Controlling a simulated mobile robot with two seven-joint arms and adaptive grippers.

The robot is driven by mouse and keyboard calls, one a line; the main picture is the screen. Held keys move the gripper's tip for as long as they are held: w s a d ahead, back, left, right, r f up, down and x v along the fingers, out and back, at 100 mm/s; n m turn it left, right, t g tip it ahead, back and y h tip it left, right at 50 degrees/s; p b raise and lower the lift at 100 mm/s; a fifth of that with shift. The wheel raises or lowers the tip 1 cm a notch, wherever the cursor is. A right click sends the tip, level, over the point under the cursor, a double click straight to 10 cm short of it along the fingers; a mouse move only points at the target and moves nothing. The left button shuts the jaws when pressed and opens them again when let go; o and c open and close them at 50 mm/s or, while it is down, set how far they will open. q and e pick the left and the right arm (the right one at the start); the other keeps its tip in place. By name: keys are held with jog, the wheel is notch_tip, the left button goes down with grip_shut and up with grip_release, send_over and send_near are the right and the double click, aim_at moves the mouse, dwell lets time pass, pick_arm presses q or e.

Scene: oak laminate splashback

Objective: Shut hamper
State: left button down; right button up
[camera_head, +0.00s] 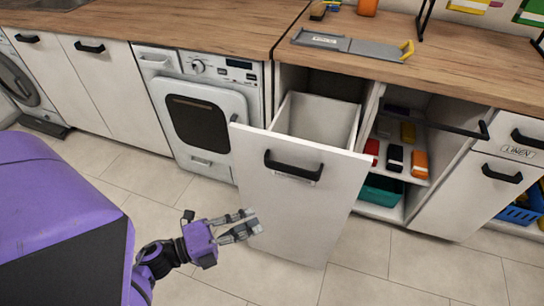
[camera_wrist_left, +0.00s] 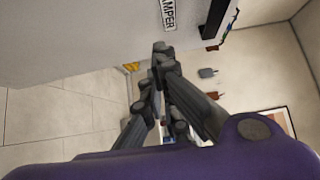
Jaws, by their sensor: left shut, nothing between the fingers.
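The hamper (camera_head: 292,200) is a white pull-out front with a black bar handle (camera_head: 293,166) and a label under it. It stands pulled out from the cabinet, and its open bin (camera_head: 318,118) shows behind the front. My left gripper (camera_head: 254,222) is shut and empty, at the lower left part of the hamper front; I cannot tell whether it touches. In the left wrist view the fingertips (camera_wrist_left: 163,52) are close to the pale front panel (camera_wrist_left: 70,35), near the label (camera_wrist_left: 169,14) reading "MPER". My right gripper is not in view.
A washing machine (camera_head: 205,110) stands left of the hamper. The tiled floor (camera_head: 380,280) in front is clear.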

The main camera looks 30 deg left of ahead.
pick_arm(q)
jog(key=w+a+p+x, duration=0.1)
jog(key=a+x, duration=0.1)
jog(key=x, duration=1)
jog(key=shift+w, duration=0.4)
jog(key=shift+a, duration=0.15)
